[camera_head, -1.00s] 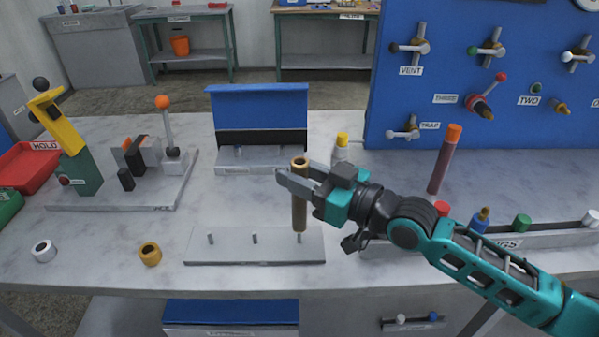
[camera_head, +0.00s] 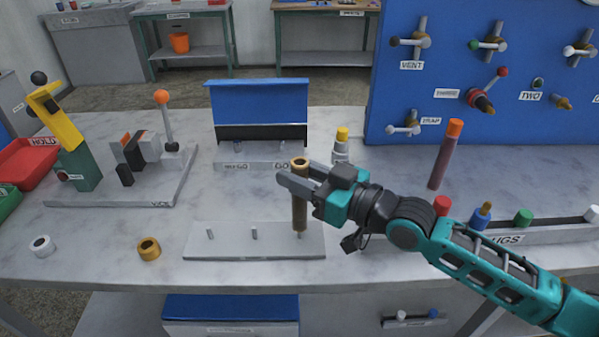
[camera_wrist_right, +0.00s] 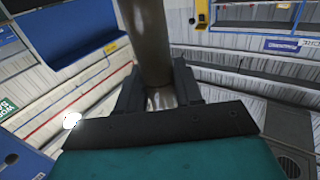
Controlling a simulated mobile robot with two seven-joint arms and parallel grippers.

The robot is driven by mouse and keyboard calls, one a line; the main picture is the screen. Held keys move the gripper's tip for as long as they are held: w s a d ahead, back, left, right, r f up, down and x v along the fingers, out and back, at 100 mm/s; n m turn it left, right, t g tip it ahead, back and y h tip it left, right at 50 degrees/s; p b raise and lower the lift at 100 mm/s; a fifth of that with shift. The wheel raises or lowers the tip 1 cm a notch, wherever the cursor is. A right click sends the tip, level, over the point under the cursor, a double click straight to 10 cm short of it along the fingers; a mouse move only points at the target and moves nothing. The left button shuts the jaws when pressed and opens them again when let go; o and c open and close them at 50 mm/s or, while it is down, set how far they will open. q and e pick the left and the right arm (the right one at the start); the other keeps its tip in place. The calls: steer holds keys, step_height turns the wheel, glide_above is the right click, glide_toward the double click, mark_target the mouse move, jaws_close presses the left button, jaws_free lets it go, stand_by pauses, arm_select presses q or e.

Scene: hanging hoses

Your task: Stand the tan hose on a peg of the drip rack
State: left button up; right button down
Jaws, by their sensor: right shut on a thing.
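The tan hose (camera_head: 299,212) is a short upright tube with an open orange-brown top. My right gripper (camera_head: 300,181) is shut on its upper part; the wrist view shows the hose (camera_wrist_right: 147,45) between the two fingers (camera_wrist_right: 158,97). The drip rack (camera_head: 232,248) is a flat grey plate with pegs in a row. The left peg (camera_head: 210,233) and middle peg (camera_head: 254,234) are bare. The hose's lower end is at the right peg (camera_head: 299,236), whose lower part shows below it. Whether the peg's tip is inside the hose I cannot tell. My left gripper is out of view.
A white ring (camera_head: 42,246) and an orange ring (camera_head: 149,249) lie left of the rack. A blue-backed stand (camera_head: 258,105) and a yellow-capped bottle (camera_head: 341,146) are behind. A plug tray (camera_head: 540,237) and an orange-topped tube (camera_head: 446,155) are at right.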

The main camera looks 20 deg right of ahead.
steer(key=shift+f+b, duration=1.15)
steer(key=shift+f, duration=0.45)
steer(key=c, duration=0.7)
jaws_free()
steer(key=shift+o, duration=0.2)
steer(key=p+v, duration=0.1)
steer(key=v, duration=1.2)
steer(key=shift+w+r, duration=0.1)
